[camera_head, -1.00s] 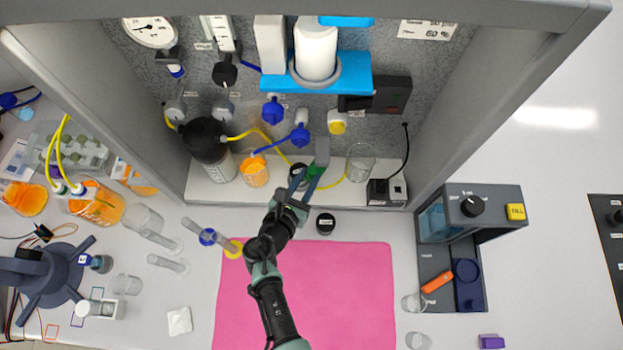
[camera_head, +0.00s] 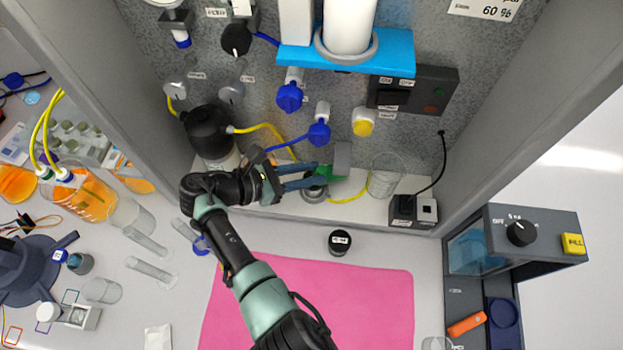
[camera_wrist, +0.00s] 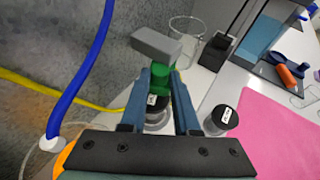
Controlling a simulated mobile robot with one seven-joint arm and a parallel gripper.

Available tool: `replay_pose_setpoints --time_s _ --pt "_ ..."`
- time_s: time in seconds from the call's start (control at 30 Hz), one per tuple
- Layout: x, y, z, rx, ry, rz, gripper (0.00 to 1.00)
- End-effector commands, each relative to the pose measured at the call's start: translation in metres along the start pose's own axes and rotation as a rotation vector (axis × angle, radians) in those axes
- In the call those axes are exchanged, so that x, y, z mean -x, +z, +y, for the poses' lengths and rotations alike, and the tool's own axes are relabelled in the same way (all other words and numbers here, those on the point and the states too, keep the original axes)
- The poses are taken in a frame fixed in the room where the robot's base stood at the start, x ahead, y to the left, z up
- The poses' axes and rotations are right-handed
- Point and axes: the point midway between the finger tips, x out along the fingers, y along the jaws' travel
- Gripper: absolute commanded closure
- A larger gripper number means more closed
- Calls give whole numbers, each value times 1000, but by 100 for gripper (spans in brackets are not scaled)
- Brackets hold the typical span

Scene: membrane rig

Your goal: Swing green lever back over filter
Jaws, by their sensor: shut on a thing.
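The green lever (camera_head: 328,172) is at the foot of the back wall, on the white ledge, with a grey block (camera_head: 342,158) at its end. My gripper (camera_head: 318,174) reaches in from the left and is shut on the green lever. In the wrist view the green lever (camera_wrist: 160,78) shows between my blue fingers, with the grey block (camera_wrist: 157,43) beyond. A round, clear-walled holder with a dark labelled top (camera_wrist: 156,112), perhaps the filter place, is below and between the fingers, partly hidden. I cannot make out the filter itself.
A glass beaker (camera_head: 386,176) stands just right of the lever. A dark bottle (camera_head: 208,135) stands left, near my wrist. A yellow tube (camera_head: 347,199) runs along the ledge. A black-lidded jar (camera_head: 340,242) stands in front. The pink mat (camera_head: 370,300) is mostly clear.

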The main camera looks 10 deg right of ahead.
Motion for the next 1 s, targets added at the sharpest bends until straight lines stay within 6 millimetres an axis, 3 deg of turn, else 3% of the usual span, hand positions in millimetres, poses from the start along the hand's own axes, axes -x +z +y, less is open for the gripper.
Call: replay_pose_setpoints --time_s 0.5,0.53,0.7,1.0 --pt "-1 3 1 -11 -22 -6 100" --pt "-1 3 1 -11 -22 -6 69" --pt "-1 2 1 -10 -22 -4 40" --pt "0 1 1 -9 -20 -2 40"
